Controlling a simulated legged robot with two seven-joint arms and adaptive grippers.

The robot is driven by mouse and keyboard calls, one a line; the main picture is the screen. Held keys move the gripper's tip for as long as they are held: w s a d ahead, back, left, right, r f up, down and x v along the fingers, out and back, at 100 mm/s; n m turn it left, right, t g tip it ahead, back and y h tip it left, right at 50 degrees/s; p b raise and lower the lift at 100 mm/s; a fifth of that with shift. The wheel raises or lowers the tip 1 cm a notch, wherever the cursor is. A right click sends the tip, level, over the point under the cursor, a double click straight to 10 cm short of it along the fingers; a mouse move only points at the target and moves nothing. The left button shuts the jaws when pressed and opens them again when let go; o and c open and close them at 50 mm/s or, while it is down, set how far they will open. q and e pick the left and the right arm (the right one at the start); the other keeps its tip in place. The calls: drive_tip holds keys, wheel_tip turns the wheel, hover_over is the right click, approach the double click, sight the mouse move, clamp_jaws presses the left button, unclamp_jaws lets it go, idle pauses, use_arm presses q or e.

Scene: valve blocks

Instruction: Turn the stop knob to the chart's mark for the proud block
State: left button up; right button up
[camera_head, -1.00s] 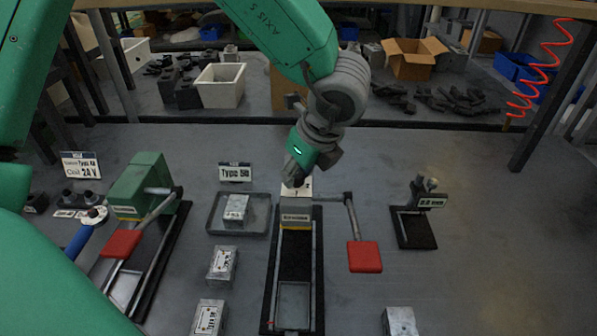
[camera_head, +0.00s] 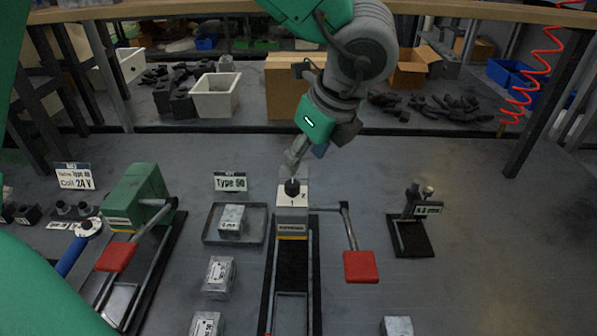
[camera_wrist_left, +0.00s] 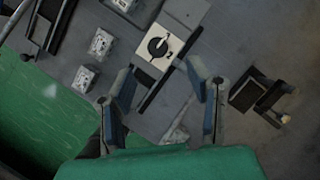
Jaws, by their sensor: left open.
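The stop knob (camera_head: 292,187) is a small black knob on a white plate marked with digits, at the far end of the middle fixture (camera_head: 292,226). The wrist view shows the knob (camera_wrist_left: 158,46) from above with a white pointer line. My left gripper (camera_head: 298,155) is open and empty, just beyond and above the knob, apart from it. In the wrist view its fingers (camera_wrist_left: 163,78) stand apart. Metal blocks stand in a tray (camera_head: 211,239), as one block (camera_head: 231,218), and on the table (camera_head: 219,277). I cannot tell which is proud. My right gripper is out of view.
A red-handled lever (camera_head: 361,266) sticks out right of the fixture. A green press (camera_head: 137,195) stands left, with signs (camera_head: 230,181) (camera_head: 74,177) behind. A gauge stand (camera_head: 411,225) with a small display is at right. Table between lever and gauge is clear.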

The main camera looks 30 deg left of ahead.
use_arm(q)
drive_tip(key=v, duration=0.3)
drive_tip(key=shift+d+r, duration=0.2)
drive_tip(key=shift+r, duration=0.1)
idle(0.3)
